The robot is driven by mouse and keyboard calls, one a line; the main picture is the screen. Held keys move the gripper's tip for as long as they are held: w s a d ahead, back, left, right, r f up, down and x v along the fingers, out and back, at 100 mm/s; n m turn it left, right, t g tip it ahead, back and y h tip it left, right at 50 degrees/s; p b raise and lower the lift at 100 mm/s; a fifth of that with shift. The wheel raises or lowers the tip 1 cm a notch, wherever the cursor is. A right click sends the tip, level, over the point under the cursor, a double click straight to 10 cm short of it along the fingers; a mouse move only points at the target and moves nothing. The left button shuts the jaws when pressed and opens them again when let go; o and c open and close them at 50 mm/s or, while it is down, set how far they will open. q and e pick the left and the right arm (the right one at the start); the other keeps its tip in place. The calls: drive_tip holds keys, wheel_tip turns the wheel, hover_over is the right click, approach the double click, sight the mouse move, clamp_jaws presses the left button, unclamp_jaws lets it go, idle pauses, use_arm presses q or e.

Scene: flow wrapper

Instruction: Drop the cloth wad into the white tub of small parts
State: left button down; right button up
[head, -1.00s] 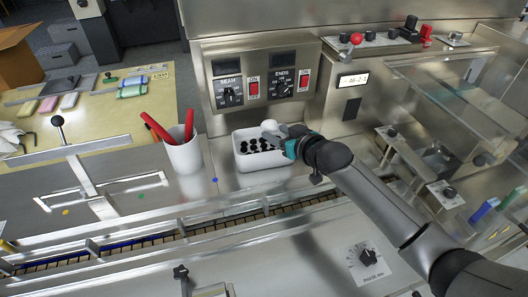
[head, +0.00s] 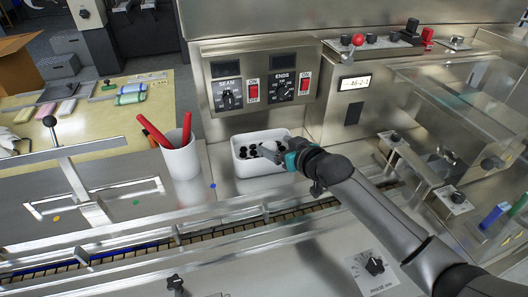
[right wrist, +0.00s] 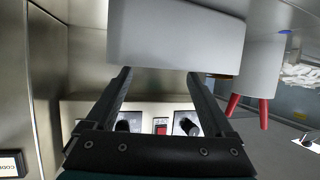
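The white tub (head: 262,184) stands on the steel machine deck, with several small black parts inside. My right gripper (head: 266,148) reaches over the tub from the right, its fingers low at the opening. In the right wrist view, the two fingers (right wrist: 159,73) are spread with nothing visible between them, and the tub (right wrist: 175,38) shows just past their tips. I cannot make out the cloth wad in either current view; the gripper and tub wall hide part of the tub's inside. My left gripper is not in view.
A white cup (head: 181,160) with red pens stands left of the tub. The control panel (head: 262,82) with knobs and red switches rises behind it. A ribbed conveyor channel (head: 150,250) runs in front.

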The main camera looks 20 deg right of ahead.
drive_tip(key=p+v, duration=0.3)
drive_tip(key=v, duration=1.2)
drive_tip(key=shift+r, duration=0.2)
drive_tip(key=shift+s, duration=0.1)
